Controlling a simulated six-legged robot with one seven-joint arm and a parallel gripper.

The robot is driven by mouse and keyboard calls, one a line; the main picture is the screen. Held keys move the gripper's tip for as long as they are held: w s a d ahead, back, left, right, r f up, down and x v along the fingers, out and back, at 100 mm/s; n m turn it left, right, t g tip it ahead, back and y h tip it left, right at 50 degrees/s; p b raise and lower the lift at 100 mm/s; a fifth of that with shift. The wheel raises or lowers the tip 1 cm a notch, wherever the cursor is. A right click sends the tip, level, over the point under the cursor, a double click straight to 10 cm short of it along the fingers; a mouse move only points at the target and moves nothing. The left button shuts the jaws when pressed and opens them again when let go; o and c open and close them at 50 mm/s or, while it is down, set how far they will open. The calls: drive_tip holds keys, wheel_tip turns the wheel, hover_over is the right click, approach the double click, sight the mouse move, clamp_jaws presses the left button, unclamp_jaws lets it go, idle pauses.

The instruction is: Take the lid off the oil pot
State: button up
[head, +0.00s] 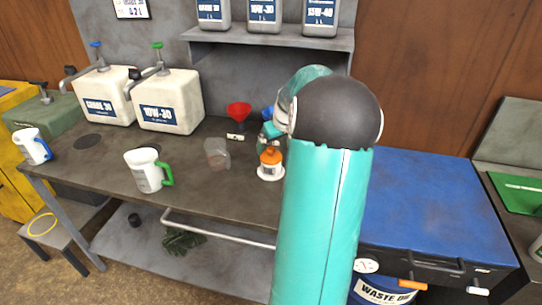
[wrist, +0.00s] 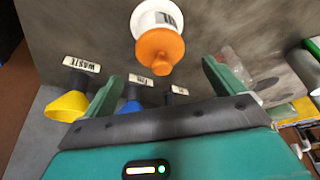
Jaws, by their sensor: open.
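The oil pot (head: 270,173) is a small white pot on the workbench, just left of my arm in the head view. Its orange lid (head: 270,156) with a knob sits on top. In the wrist view the orange lid (wrist: 157,48) hides much of the white pot (wrist: 148,15). My gripper (wrist: 160,70) is open and empty, its fingers spread to either side of the lid's knob. The lid appears just beyond the fingertips, and I see no contact. In the head view my arm hides most of the gripper.
Yellow (wrist: 66,105) and blue (wrist: 133,92) funnels stand by labels near my gripper. A red funnel (head: 239,112), a clear jug (head: 217,153) and a green-handled white jug (head: 148,170) stand left of the pot. White canisters (head: 170,100) are farther left.

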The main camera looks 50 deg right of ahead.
sight(273, 149)
drive_tip(key=x, duration=0.5)
drive_tip(key=shift+w+f, duration=0.1)
drive_tip(key=c, duration=1)
